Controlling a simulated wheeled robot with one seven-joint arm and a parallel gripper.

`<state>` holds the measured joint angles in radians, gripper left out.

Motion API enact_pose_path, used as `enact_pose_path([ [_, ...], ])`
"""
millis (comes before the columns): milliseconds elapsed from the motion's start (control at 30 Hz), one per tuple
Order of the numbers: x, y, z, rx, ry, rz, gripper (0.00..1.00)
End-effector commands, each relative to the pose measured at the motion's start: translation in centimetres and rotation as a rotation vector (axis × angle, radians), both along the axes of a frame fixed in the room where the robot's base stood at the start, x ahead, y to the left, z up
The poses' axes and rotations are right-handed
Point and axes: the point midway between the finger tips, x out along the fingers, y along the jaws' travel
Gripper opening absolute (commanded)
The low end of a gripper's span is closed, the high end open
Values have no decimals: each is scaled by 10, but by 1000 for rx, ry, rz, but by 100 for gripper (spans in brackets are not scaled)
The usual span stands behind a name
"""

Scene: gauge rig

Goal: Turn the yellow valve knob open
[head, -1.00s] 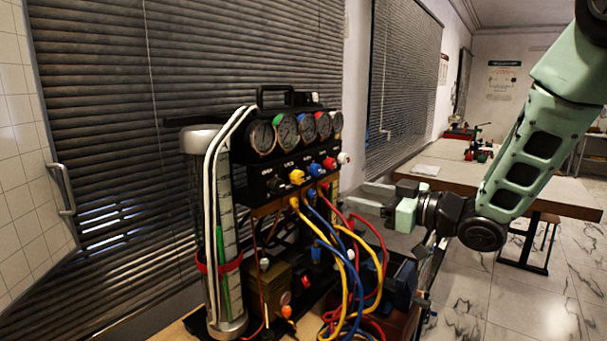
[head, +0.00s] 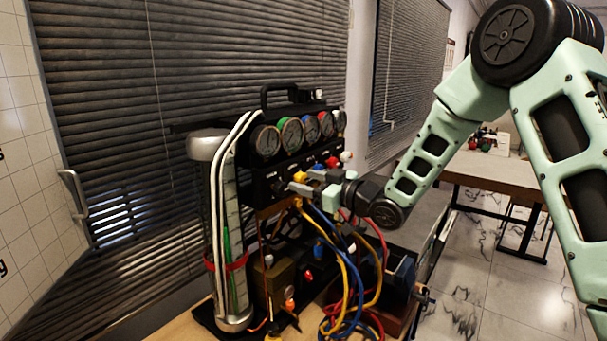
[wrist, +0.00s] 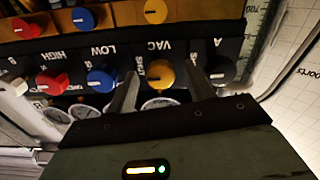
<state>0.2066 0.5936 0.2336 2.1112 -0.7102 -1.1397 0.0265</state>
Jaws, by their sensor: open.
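The yellow valve knob (wrist: 160,74) sits on the black panel, above the "VAC" label, which appears upside down in the wrist view. It also shows in the head view (head: 300,176), partly hidden by my fingers. My gripper (wrist: 162,80) is open, with one finger on each side of the yellow knob. The fingertips are close to the panel face. I cannot tell whether either finger touches the knob. In the head view my gripper (head: 307,182) reaches the panel from the right.
A blue knob (wrist: 101,79) and a red knob (wrist: 52,82) lie to one side, a black knob (wrist: 220,70) to the other. Round gauges (head: 291,132) stand above the knobs. Yellow, blue and red hoses (head: 345,285) hang below. A glass cylinder (head: 209,220) stands left.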

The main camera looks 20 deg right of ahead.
Motion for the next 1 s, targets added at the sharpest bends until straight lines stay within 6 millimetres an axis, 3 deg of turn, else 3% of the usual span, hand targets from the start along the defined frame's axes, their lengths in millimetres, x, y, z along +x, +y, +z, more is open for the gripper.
enact_pose_path([
  [167,10,8,0,0,0,0,52],
  [467,12,9,-1,-1,1,0,52],
  [633,12,9,-1,-1,1,0,8],
  [1000,11,9,-3,-32,-24,0,8],
])
